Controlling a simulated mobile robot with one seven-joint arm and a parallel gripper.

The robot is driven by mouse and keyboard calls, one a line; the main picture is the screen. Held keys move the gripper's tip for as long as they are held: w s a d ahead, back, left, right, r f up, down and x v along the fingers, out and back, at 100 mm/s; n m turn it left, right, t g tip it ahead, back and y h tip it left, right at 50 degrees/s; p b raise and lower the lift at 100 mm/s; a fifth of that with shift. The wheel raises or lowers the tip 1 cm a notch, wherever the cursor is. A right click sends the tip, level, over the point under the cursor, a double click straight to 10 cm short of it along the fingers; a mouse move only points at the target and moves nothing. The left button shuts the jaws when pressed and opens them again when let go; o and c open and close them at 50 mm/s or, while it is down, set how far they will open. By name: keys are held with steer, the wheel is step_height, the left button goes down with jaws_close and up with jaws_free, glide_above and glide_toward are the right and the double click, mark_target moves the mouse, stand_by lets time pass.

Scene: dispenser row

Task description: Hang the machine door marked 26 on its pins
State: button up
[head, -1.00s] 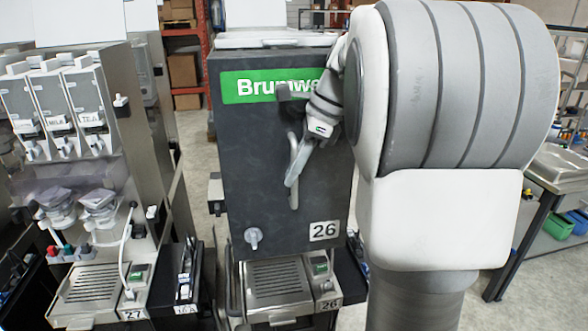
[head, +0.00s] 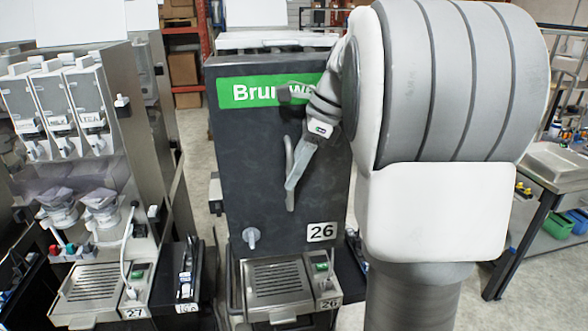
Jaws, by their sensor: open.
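The door marked 26 (head: 265,205) is a dark grey panel with a green brand strip, a vertical bar handle (head: 289,160), a small light knob and a white 26 label. It stands upright over the front of the middle machine, above the drip tray (head: 277,282). The hinge pins are hidden, so I cannot tell how the door sits on them. My gripper (head: 293,178) is open at the handle, its light finger overlapping the lower bar in the head view. Whether it touches the bar is unclear. My arm covers the door's upper right edge.
The machine marked 27 (head: 85,130) stands open at the left, with canisters, funnels and a hose showing. A narrow dark unit (head: 188,280) lies between the two machines. At the right is a metal table (head: 560,165) with bins beneath. Grey floor shows between them.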

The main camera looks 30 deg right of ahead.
steer(key=shift+s+f, duration=0.1)
steer(key=p+v, duration=0.2)
steer(key=v, duration=1.5)
steer(key=shift+r, duration=0.25)
steer(key=s+a+f+n+t+h+b, duration=0.1)
steer(key=s+a+f+n+h, duration=0.1)
steer(key=s+a+f+n, duration=0.6)
steer(key=s+a+f+n+t+h+b, duration=0.2)
steer(key=s+a+f+n, duration=0.6)
steer(key=f+n, duration=0.6)
steer(key=a+n, duration=0.1)
steer(key=a, duration=0.1)
steer(key=shift+a, duration=0.35)
